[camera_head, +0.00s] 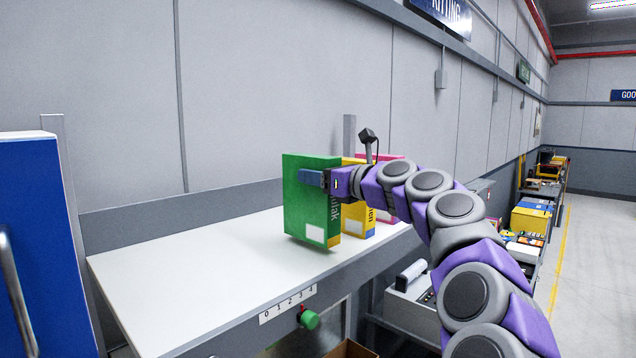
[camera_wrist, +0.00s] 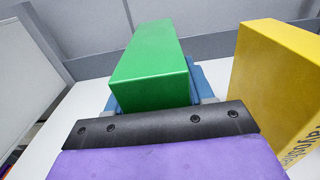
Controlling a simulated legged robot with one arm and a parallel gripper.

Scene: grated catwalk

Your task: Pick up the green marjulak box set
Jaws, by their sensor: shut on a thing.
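The green box (camera_head: 305,205), with "...lak" lettering on its spine, is upright at the white table, slightly tilted. Its bottom edge looks at or just above the surface; I cannot tell whether it touches. My gripper (camera_head: 312,178) is shut on the green box near its upper part. In the wrist view the green box (camera_wrist: 152,62) sits between the blue fingers of my gripper (camera_wrist: 155,90). A yellow box (camera_head: 355,212) stands just to the right of it, and it shows apart from the green box in the wrist view (camera_wrist: 275,85).
A pink box (camera_head: 385,212) stands behind the yellow one. The white table (camera_head: 190,275) is bare to the left. A blue cabinet (camera_head: 45,240) with a handle stands at the far left. A green knob (camera_head: 309,319) sticks out below the table edge. A grey wall (camera_head: 270,90) is behind.

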